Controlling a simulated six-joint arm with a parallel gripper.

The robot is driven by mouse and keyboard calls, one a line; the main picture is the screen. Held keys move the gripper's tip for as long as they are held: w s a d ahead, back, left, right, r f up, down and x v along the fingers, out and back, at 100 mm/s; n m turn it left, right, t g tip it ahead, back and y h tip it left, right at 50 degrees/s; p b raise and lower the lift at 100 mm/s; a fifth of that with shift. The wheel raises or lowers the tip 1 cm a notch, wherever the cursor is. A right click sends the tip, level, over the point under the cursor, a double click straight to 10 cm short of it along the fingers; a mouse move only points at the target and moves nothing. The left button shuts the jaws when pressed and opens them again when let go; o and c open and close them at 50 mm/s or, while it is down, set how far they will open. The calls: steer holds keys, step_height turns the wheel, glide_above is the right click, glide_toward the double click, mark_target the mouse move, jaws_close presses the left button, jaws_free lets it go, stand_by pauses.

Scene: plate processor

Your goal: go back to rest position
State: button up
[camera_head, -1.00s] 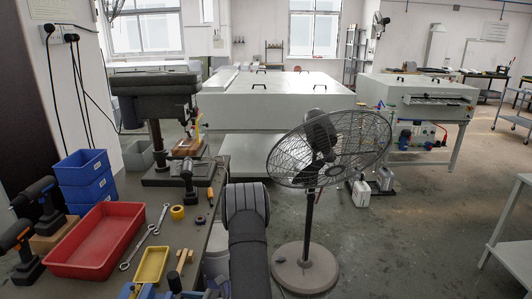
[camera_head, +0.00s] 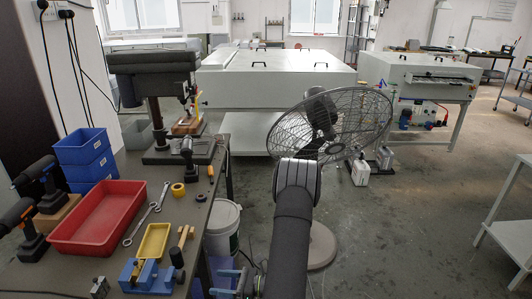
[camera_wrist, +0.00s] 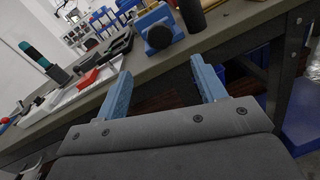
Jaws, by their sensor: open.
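My gripper (camera_wrist: 162,85) is open and empty in the wrist view, with its two blue fingers wide apart. The fingers point toward the front edge of the workbench (camera_wrist: 225,35). A blue vise (camera_wrist: 152,22) lies on the bench beyond them. In the head view, my dark arm rises in front of the fan at bottom centre. Blue fingers of my gripper (camera_head: 229,282) show at the bottom, just right of the bench edge. Nothing is held between them.
The bench carries a red tray (camera_head: 98,217), a yellow tray (camera_head: 154,240), blue bins (camera_head: 84,158), wrenches (camera_head: 148,212) and a drill press (camera_head: 150,90). A standing fan (camera_head: 330,125) is close behind my arm. A white bucket (camera_head: 223,230) stands beside the bench.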

glide_toward(184, 278)
steer(key=a, duration=0.9)
steer(key=shift+w+f, duration=0.1)
steer(key=shift+w, duration=0.25)
steer(key=shift+w+a, duration=0.1)
steer(key=shift+a, duration=0.05)
steer(key=shift+n, duration=0.6)
steer(key=s+d, duration=0.2)
steer(key=d, duration=1.5)
steer(key=shift+d, duration=0.25)
steer(key=shift+a, duration=0.15)
steer(key=a, duration=0.5)
steer(key=w+a, duration=0.1)
steer(key=a, duration=0.9)
steer(key=shift+w+a, duration=0.3)
steer(key=shift+w, duration=0.1)
